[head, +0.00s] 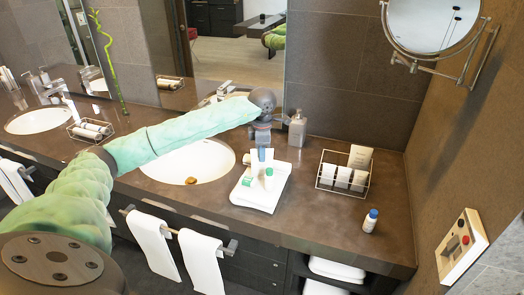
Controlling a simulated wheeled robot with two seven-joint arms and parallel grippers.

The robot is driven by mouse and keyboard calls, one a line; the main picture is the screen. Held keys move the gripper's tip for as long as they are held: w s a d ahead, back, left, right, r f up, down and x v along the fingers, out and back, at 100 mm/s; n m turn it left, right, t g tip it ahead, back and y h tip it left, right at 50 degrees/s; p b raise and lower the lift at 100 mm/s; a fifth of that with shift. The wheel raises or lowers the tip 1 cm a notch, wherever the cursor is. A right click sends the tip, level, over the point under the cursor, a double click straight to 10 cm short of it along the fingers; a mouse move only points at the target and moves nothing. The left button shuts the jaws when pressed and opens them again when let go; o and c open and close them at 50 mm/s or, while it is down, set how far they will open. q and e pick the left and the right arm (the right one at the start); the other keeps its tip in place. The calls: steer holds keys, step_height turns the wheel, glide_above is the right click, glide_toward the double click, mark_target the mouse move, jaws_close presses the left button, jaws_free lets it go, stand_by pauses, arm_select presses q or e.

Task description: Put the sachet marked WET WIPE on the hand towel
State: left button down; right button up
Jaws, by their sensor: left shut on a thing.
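The white hand towel (266,205) lies folded on the counter, right of the basin nearest the middle. Small white items with green parts (247,182) rest on it. My left gripper (262,155) is above the towel, pointing down, shut on a small white packet (256,169). The packet's print is too small to read, so I cannot tell if it is the WET WIPE sachet. I cannot tell whether it touches the towel. My right gripper is not in view.
A soap dispenser (297,128) stands behind the towel. A wire basket (318,184) with rolled white cloths and a pale card is at the right. A small blue-capped bottle (370,221) stands near the front edge. A basin (205,162) is left of the towel.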

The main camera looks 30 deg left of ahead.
arm_select(q)
steer(key=shift+f, duration=0.1)
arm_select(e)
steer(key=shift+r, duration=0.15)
arm_select(q)
steer(key=c, duration=1.4)
jaws_free()
steer(key=shift+c, duration=0.2)
steer(key=shift+s, duration=0.1)
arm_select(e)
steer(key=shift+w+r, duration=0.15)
